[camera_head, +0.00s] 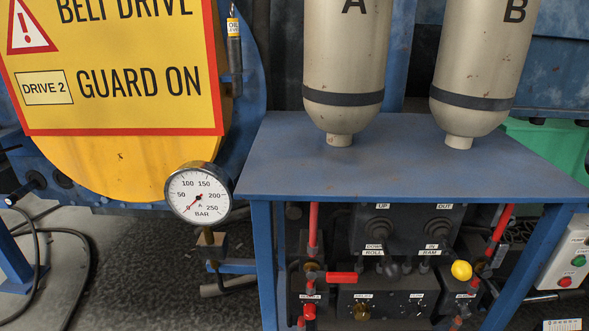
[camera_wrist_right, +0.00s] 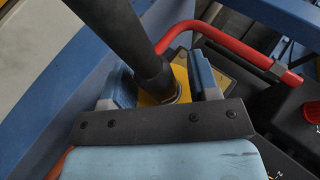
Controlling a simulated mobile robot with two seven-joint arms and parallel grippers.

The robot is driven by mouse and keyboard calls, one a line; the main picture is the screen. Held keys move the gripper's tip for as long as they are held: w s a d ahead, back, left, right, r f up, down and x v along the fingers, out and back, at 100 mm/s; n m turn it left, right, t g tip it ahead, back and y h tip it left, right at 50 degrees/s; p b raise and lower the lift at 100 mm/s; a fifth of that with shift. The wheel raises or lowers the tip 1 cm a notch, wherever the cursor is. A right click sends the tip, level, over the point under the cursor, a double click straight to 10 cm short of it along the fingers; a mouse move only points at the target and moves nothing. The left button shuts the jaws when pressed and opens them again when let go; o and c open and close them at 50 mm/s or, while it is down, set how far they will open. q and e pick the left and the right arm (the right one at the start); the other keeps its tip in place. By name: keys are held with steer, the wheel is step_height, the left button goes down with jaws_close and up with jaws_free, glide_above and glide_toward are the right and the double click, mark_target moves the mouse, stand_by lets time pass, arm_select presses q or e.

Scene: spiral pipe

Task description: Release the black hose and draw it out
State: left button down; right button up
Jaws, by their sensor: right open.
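In the right wrist view, a thick black hose or tube (camera_wrist_right: 122,32) runs from the top edge down to a dark collar (camera_wrist_right: 160,88). Yellow shows behind the collar. My right gripper (camera_wrist_right: 163,75) has its two blue fingers open, one on either side of the lower end of the hose. I cannot tell whether either finger touches it. The far end of the hose is out of frame. Neither gripper shows in the head view, and I cannot pick out this hose there with certainty.
In the right wrist view a bent red pipe (camera_wrist_right: 250,55) passes close behind the fingers, with a red knob (camera_wrist_right: 312,108) at right. The head view shows a blue bench (camera_head: 270,165), a pressure gauge (camera_head: 198,193), a yellow knob (camera_head: 461,270) and a red lever (camera_head: 342,277).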

steer(key=c, duration=0.9)
steer(key=shift+s+a+p, duration=0.1)
steer(key=shift+s+p, duration=1.15)
steer(key=shift+s, duration=1.5)
steer(key=shift+s, duration=0.1)
